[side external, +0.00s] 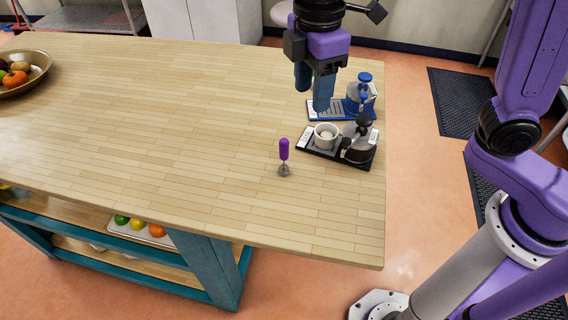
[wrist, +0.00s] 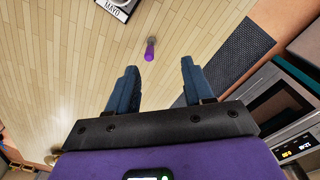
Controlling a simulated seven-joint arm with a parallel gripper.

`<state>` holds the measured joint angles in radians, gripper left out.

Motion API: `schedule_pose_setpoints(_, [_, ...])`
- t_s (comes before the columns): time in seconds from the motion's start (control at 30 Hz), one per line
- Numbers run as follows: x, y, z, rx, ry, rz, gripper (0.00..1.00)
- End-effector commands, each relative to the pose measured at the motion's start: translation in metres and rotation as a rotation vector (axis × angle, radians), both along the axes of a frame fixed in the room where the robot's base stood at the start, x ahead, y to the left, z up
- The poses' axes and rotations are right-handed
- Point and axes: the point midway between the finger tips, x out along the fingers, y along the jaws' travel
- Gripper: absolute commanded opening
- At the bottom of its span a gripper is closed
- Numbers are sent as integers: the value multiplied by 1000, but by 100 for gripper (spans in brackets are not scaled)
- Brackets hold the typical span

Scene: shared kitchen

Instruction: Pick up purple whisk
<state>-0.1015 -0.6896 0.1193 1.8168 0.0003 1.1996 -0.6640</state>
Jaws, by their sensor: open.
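The purple whisk (side external: 284,150) is on the wooden tabletop, with its purple handle away from the side camera and its small grey head nearer. I cannot tell if it lies flat or stands. In the wrist view the whisk (wrist: 150,50) shows beyond the fingertips, roughly between them and slightly left of the middle. My gripper (side external: 313,95) is above the tabletop, up and to the right of the whisk in the side view. In the wrist view my gripper (wrist: 158,68) has its two blue fingers wide apart with nothing between them.
A dark tray (side external: 312,153) with a white cup (side external: 326,136) and a glass pot (side external: 359,143) stands right of the whisk. A blue tray (side external: 325,115) with a blue-lidded pot is behind it. The tabletop left of the whisk is clear up to a fruit bowl (side external: 40,62).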

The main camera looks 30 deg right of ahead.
Motion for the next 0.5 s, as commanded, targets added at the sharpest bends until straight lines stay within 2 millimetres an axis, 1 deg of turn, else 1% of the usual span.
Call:
schedule_pose_setpoints(0.03, [7,9,2,-1,1,15,52])
schedule_pose_setpoints(0.2, [24,25,6,-4,3,58,52])
schedule_pose_setpoints(0.37, [31,31,8,-5,4,75,52])
schedule_pose_setpoints(0.43, [31,32,5,-6,5,78,52])
schedule_pose_setpoints(0.5, [31,32,-3,-7,8,79,52])
